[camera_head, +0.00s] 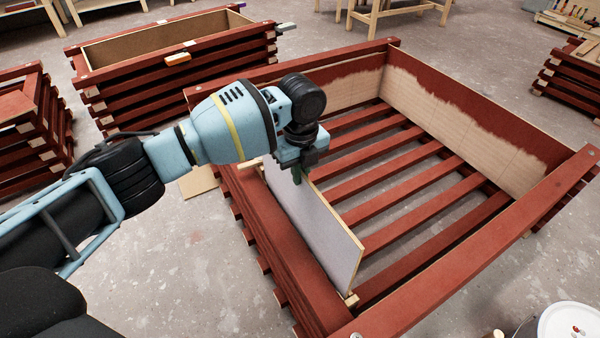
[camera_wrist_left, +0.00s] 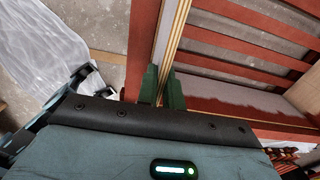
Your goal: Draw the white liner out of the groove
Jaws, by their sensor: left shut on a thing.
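The white liner (camera_head: 322,231) is a thin, pale grey-white panel with bare wood edges. It stands on edge along the left side of a red slatted crate (camera_head: 478,253). My left gripper (camera_head: 299,172) reaches over the crate's left side from the left and is shut on the liner's upper edge. In the left wrist view the green fingers (camera_wrist_left: 162,88) pinch the edge of the liner (camera_wrist_left: 174,35) from both sides. The groove is hidden, and I cannot tell how far the liner's lower edge sits in it. My right gripper is out of view.
Partly painted panels (camera_head: 470,125) line the crate's back and right sides. Another red crate (camera_head: 175,55) stands behind, with an orange object (camera_head: 177,58) on its rim. Concrete floor (camera_head: 200,260) is clear at left.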

